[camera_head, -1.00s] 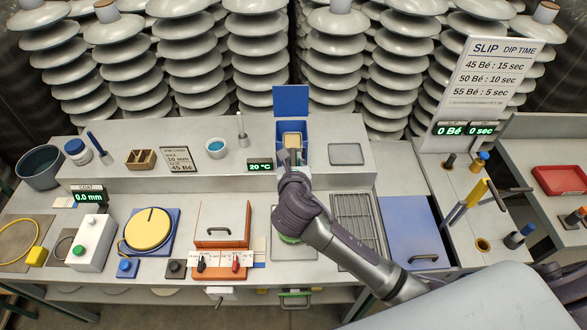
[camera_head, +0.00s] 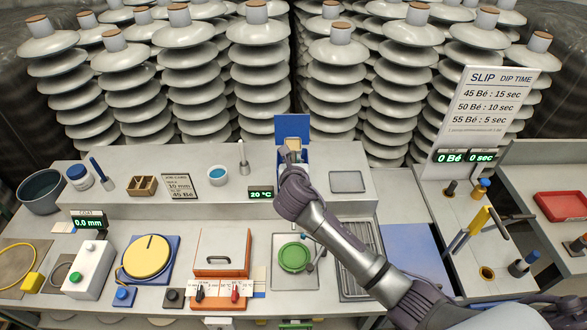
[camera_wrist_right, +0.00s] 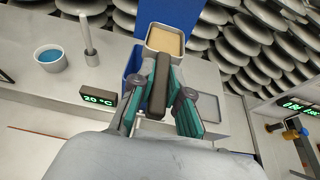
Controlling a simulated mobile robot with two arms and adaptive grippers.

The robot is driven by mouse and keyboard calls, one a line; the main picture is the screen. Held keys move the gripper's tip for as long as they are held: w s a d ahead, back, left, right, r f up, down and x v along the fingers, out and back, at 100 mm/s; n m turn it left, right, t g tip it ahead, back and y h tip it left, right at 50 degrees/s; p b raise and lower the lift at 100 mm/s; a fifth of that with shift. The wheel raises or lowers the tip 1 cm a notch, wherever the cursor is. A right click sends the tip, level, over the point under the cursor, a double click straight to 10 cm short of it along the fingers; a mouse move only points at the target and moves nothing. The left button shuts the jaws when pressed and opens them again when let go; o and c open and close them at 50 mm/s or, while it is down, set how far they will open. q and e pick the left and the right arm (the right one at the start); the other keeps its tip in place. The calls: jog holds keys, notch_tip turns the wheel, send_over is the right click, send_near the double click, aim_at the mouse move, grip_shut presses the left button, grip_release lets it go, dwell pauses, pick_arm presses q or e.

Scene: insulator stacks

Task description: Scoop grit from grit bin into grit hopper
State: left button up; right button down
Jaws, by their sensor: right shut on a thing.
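My right gripper (camera_head: 292,158) is shut on the dark handle (camera_wrist_right: 159,88) of a scoop. The scoop's pan (camera_wrist_right: 165,40) is light-rimmed and holds tan grit. In the head view the scoop (camera_head: 294,144) shows in front of the raised blue lid of the blue bin (camera_head: 306,155) at the back of the bench. In the right wrist view part of the blue bin (camera_wrist_right: 131,82) shows left of the handle. The pan looks raised above the bin, and my gripper hides much of the bin's inside. I cannot tell which thing is the grit hopper. My left gripper is out of view.
A green round item (camera_head: 293,257) sits in front of my arm. A bare grey plate (camera_head: 347,182) lies right of the bin. The 20 °C display (camera_head: 261,192) and blue-filled cup (camera_head: 217,175) stand left. Tall insulator stacks (camera_head: 335,60) crowd behind the bench.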

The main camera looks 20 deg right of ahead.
aim_at(293, 151)
jog(key=w, duration=0.2)
jog(key=w+d, duration=0.1)
jog(key=shift+w+r, duration=0.2)
jog(key=shift+r, duration=0.1)
jog(key=g, duration=0.1)
jog(key=w+r+g+y, duration=0.1)
jog(key=g, duration=0.3)
jog(key=shift+w+d+r, duration=0.2)
jog(key=shift+w+r, duration=0.05)
jog(key=shift+r, duration=0.15)
jog(key=g, duration=0.1)
jog(key=w+g+y, duration=0.1)
jog(key=g, duration=0.1)
jog(key=shift+w+d+r+g+y, duration=0.25)
jog(key=shift+w+g+y, duration=0.05)
jog(key=shift+w+g, duration=0.1)
jog(key=shift+w+g+b, duration=0.25)
jog(key=shift+g+b, duration=0.05)
jog(key=shift+g, duration=0.2)
jog(key=shift+w+f+b, duration=0.1)
jog(key=shift+b, duration=0.4)
jog(key=shift+w+d+r+g+y+b, duration=0.25)
jog(key=shift+g+b, duration=0.35)
jog(key=shift+b, duration=0.55)
jog(key=shift+a, duration=0.1)
jog(key=shift+s, duration=0.1)
